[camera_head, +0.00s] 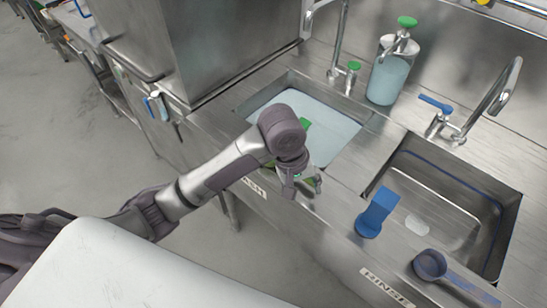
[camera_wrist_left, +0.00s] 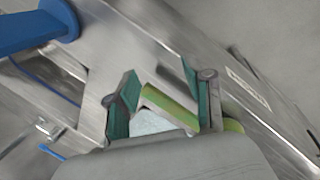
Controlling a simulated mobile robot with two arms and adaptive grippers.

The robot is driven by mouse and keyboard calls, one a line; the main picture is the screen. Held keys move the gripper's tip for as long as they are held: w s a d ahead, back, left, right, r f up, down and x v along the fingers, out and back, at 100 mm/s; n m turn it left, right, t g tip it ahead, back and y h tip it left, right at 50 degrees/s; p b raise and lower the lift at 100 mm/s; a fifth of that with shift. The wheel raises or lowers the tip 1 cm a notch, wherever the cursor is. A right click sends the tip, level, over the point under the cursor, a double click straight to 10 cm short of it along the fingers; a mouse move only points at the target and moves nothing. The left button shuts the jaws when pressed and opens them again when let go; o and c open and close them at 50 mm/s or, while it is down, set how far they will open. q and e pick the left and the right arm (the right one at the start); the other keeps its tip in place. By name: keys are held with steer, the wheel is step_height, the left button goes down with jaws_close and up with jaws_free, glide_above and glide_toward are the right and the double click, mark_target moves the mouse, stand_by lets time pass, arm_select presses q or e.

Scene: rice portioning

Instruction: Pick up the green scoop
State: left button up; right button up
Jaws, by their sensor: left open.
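The green scoop (camera_head: 305,123) is mostly hidden in the head view; a green part shows above the wash basin, just behind my left wrist. My left gripper (camera_head: 309,186) points down over the counter strip at the front of that basin. In the left wrist view a flat green strip of the scoop (camera_wrist_left: 171,105) lies between the spread teal fingertips of my left gripper (camera_wrist_left: 160,108). A rounded green part shows past the right finger. The jaws are open, and I cannot tell whether either finger touches the scoop. My right gripper is out of view.
A blue scoop (camera_head: 375,212) stands on the counter right of my gripper. A dark blue scoop (camera_head: 431,266) lies near the rinse sink (camera_head: 502,225). The water-filled wash basin (camera_head: 340,140), a soap bottle (camera_head: 388,78) and taps are behind. The counter's front edge is close.

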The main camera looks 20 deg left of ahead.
arm_select(q)
steer(key=w+a+r+n+g+y, duration=0.1)
steer(key=w+a+r+n+y, duration=0.15)
steer(key=w+r+n, duration=0.2)
steer(key=w+a+r+n+y, duration=0.1)
steer(key=w+a+r+n, duration=0.25)
steer(key=r, duration=0.25)
steer(key=shift+h, duration=0.25)
steer(key=f, duration=0.5)
steer(key=f+p, duration=0.1)
steer(key=f, duration=0.2)
steer(key=shift+s+a, duration=0.15)
steer(key=shift+s, duration=0.15)
steer(key=shift+s+f+p, duration=0.15)
steer(key=shift+f+p, duration=0.55)
steer(key=shift+f, duration=2.05)
jaws_close()
